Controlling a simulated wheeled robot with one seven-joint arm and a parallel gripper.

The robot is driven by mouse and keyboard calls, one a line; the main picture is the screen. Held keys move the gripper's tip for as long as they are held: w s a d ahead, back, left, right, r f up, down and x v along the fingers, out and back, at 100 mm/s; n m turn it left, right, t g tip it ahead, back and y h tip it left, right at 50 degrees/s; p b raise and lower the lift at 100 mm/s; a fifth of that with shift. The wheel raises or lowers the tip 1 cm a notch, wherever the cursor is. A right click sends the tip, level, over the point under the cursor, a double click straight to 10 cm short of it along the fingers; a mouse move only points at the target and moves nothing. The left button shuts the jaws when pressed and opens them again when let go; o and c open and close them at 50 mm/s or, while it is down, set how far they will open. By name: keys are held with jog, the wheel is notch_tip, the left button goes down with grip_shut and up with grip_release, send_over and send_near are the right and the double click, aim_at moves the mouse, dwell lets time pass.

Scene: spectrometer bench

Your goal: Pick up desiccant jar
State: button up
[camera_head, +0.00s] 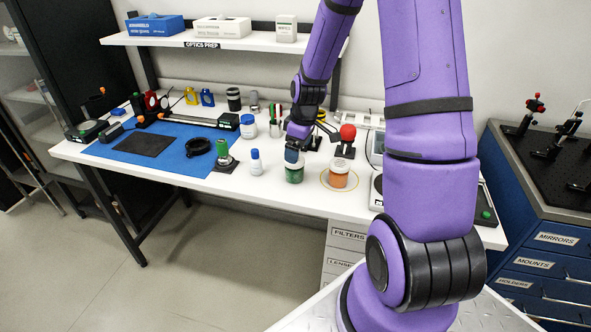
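Two small jars stand near the front edge of the white bench (215,180). One has green contents (294,174), the other orange contents and a white lid (339,178); I cannot read a label to tell which is the desiccant jar. My gripper (292,156) points down at the top of the green jar, which it partly covers. Whether its fingers touch the jar, and whether they are open or shut, is too small to see. The orange jar is just right of my gripper, inside a thin yellow ring.
A small blue-capped bottle (256,164) and a green-topped item (223,155) stand left of the green jar. A red ball on a black stand (346,140) is behind the orange jar. A shelf (225,41) overhangs the back.

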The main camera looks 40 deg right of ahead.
aim_at(294, 169)
jog(key=shift+w+a+f, duration=0.1)
jog(key=shift+w+f, duration=0.15)
jog(key=shift+f, duration=0.95)
jog(key=shift+w+a+f, duration=0.1)
jog(key=shift+w+f, duration=0.15)
jog(key=shift+f, duration=1)
jog(key=shift+w+a+f, duration=0.1)
jog(key=shift+w+f, duration=0.15)
jog(key=shift+f, duration=0.95)
jog(key=c, duration=1)
jog(key=shift+c, duration=0.2)
jog(key=shift+r, duration=0.15)
